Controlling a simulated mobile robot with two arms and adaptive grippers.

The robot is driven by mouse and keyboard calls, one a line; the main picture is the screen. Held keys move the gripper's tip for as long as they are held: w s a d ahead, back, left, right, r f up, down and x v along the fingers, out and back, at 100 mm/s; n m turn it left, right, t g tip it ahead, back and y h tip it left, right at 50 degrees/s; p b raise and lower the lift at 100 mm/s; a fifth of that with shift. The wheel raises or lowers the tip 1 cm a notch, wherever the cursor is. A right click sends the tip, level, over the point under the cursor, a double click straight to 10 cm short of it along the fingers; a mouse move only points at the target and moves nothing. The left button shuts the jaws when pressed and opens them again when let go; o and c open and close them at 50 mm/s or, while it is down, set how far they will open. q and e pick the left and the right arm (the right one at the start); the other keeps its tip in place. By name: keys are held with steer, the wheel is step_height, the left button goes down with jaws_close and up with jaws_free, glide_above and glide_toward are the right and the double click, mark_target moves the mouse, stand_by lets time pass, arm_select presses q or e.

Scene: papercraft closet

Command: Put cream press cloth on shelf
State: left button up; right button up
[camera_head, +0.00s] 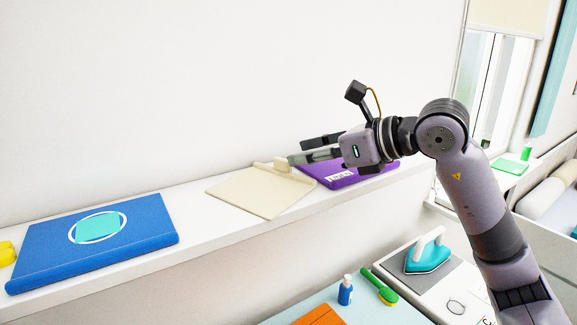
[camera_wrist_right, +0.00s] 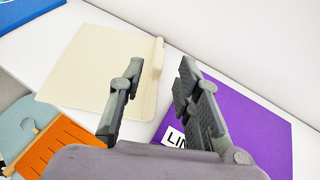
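The cream press cloth (camera_head: 258,192) lies flat on the white shelf (camera_head: 226,226), between a blue folded item and a purple one. It has a raised ridge along one edge. It also shows in the right wrist view (camera_wrist_right: 95,70). My right gripper (camera_head: 290,160) is just above the cloth's ridge end, beside the purple item. In the right wrist view its two fingers (camera_wrist_right: 158,78) stand apart with nothing between them, and the cloth lies below and to the left. My left gripper is in neither view.
A blue folded item (camera_head: 50,243) lies left on the shelf and a purple labelled one (camera_head: 350,174) lies right of the cloth. Below are a teal iron (camera_head: 428,257), a green brush (camera_head: 380,287), a blue bottle (camera_head: 345,291) and an orange item (camera_head: 320,316). A wall stands behind the shelf.

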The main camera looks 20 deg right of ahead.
steer(key=b+v, duration=0.1)
steer(key=v, duration=0.5)
stand_by(0.5)
